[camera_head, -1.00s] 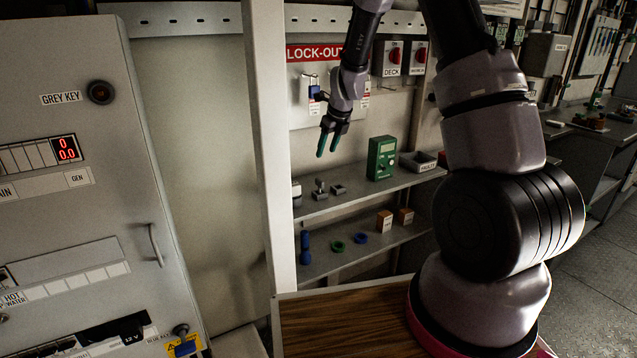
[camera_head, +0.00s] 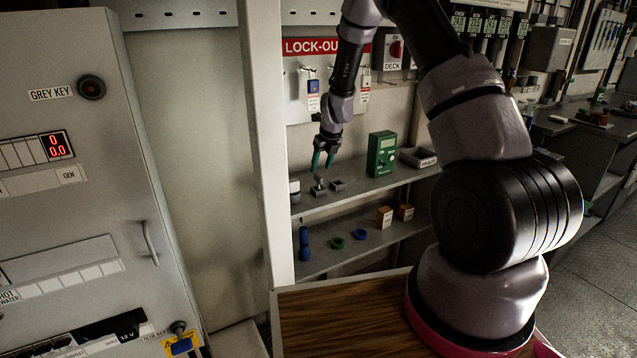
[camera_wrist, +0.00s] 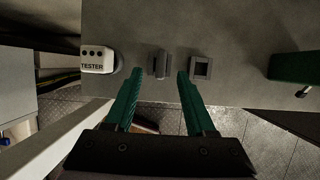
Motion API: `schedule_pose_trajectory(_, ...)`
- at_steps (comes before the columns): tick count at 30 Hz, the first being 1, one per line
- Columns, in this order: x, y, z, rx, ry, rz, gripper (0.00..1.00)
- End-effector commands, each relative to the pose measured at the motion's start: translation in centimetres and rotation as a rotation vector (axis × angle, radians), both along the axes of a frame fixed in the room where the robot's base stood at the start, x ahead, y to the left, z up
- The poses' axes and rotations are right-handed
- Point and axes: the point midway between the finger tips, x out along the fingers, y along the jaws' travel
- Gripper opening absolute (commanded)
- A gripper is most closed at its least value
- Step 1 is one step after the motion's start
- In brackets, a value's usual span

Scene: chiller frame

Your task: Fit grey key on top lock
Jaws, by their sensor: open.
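The top lock (camera_head: 91,87) is a dark round keyway beside the "GREY KEY" label on the grey cabinet, upper left in the head view. What looks like the grey key (camera_head: 319,187) stands upright on the upper shelf, with its handle up. In the wrist view the grey key (camera_wrist: 161,65) shows between the fingertips. My gripper (camera_head: 323,163) has green fingers and hangs point-down just above it. The gripper is open and empty, with a finger on each side of the key in the wrist view (camera_wrist: 160,76). I cannot tell if they touch.
A small grey square block (camera_wrist: 200,67) sits close right of the key. A white tester (camera_wrist: 98,60) is to its left. A green meter (camera_head: 381,154) and a grey tray (camera_head: 418,158) stand further right. A pale upright post (camera_head: 264,150) separates shelf and cabinet.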

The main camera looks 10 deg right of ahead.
Motion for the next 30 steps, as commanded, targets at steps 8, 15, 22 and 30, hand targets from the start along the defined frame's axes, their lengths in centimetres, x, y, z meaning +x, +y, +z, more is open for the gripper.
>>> schedule_pose_trajectory(8,0.4,0.1,-0.9,-0.001,-0.001,0.001,0.55)
schedule_pose_trajectory(15,0.6,0.1,-1.6,0.0,0.0,0.0,0.55)
schedule_pose_trajectory(22,1.9,0.5,-4.8,0.001,0.001,0.0,0.55)
schedule_pose_trajectory(30,2.4,0.6,-5.7,0.0,-0.001,0.001,0.55)
